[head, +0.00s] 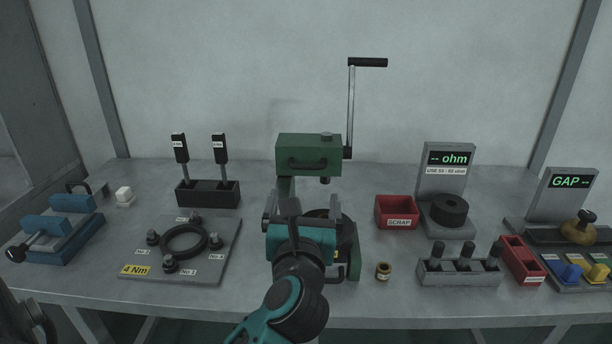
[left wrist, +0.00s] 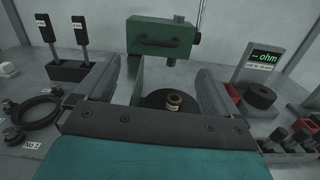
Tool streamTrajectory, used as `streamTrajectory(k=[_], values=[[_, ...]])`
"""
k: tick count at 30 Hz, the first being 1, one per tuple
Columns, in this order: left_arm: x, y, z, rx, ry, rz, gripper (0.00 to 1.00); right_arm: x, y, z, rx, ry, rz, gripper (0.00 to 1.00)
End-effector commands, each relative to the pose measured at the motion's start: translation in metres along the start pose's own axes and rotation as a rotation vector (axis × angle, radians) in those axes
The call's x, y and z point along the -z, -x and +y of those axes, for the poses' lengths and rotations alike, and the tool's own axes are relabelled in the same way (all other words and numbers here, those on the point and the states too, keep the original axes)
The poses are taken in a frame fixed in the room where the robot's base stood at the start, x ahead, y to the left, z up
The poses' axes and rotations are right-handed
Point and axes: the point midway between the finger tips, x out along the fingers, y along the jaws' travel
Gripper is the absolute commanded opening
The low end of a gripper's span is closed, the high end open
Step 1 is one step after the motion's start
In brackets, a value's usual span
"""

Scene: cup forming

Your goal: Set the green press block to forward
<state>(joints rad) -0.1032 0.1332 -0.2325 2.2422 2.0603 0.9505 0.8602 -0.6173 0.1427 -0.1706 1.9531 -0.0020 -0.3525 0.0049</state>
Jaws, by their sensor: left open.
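The green press block (head: 308,155) is a boxy head with a dark handle on its front, at the top of the green press in the middle of the bench. It also shows at the top of the left wrist view (left wrist: 160,40). A tall lever (head: 351,108) stands upright at its right side, and a short ram points down below it. My left gripper (head: 300,208) is open and empty, in front of and lower than the block, apart from it. In the left wrist view a small brass ring (left wrist: 174,102) sits on a dark round plate (left wrist: 155,97) beyond the fingers.
A red scrap bin (head: 397,212) and another brass ring (head: 383,271) are right of the press. A grey plate with a black ring (head: 184,242) and a black tool stand (head: 207,193) are left. A blue clamp (head: 62,236) stands far left. The ohm meter (head: 447,170) is farther right.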

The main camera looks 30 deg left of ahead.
Motion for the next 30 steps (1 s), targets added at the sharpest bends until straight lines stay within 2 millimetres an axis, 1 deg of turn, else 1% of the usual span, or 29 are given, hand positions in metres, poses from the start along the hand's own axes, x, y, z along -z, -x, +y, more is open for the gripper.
streamTrajectory(k=[2, 5, 8, 11, 18, 21, 25, 30], values=[[0.003, -0.001, -0.002, 0.005, 0.054, 0.031, 0.95, -0.001, 0.000, 0.000, 0.001, 0.000, 0.000, 0.43], [0.004, -0.005, -0.002, 0.006, 0.078, 0.047, 0.95, -0.001, 0.000, -0.001, 0.001, 0.000, 0.000, 0.43], [0.004, -0.016, -0.002, 0.005, 0.077, 0.046, 0.95, 0.000, 0.001, 0.000, 0.001, 0.000, -0.001, 0.43], [0.004, -0.033, -0.002, 0.005, 0.074, 0.044, 0.95, 0.000, 0.002, 0.000, 0.000, 0.000, 0.000, 0.43], [0.006, -0.085, -0.002, 0.004, 0.072, 0.043, 0.95, 0.000, 0.002, 0.001, -0.003, 0.001, 0.001, 0.43], [0.008, -0.102, -0.003, 0.005, 0.072, 0.043, 0.95, -0.002, 0.001, 0.002, -0.004, 0.001, -0.001, 0.43], [0.009, -0.119, -0.003, 0.005, 0.071, 0.044, 0.95, -0.003, 0.001, 0.002, -0.004, 0.001, -0.003, 0.43], [0.010, -0.129, -0.003, 0.007, 0.073, 0.045, 0.95, -0.004, 0.001, 0.002, -0.004, 0.001, -0.005, 0.43]])
